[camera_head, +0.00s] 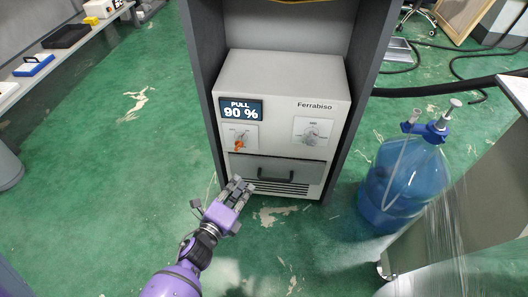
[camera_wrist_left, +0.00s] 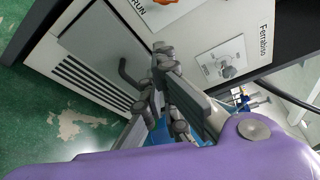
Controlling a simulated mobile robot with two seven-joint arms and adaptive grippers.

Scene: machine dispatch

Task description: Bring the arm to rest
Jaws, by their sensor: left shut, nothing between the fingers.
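My left arm (camera_head: 190,262) is purple and reaches up from the bottom of the head view. My left gripper (camera_head: 240,186) is shut and empty, in front of the lower left of the grey Ferrabiso machine (camera_head: 285,85). The gripper's fingers also show in the left wrist view (camera_wrist_left: 163,66). The machine's drawer (camera_head: 300,170) has a dark bar handle (camera_head: 274,180), just right of the fingers in the head view; whether they touch anything is unclear. The display (camera_head: 241,110) reads "PULL 90 %". My right gripper is not in view.
A dark cabinet frame (camera_head: 207,90) surrounds the machine. A blue water bottle (camera_head: 402,180) with a pump stands on the floor to the right, beside a metal panel (camera_head: 470,215). A bench (camera_head: 75,40) is at the upper left. The green floor left of the machine is clear.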

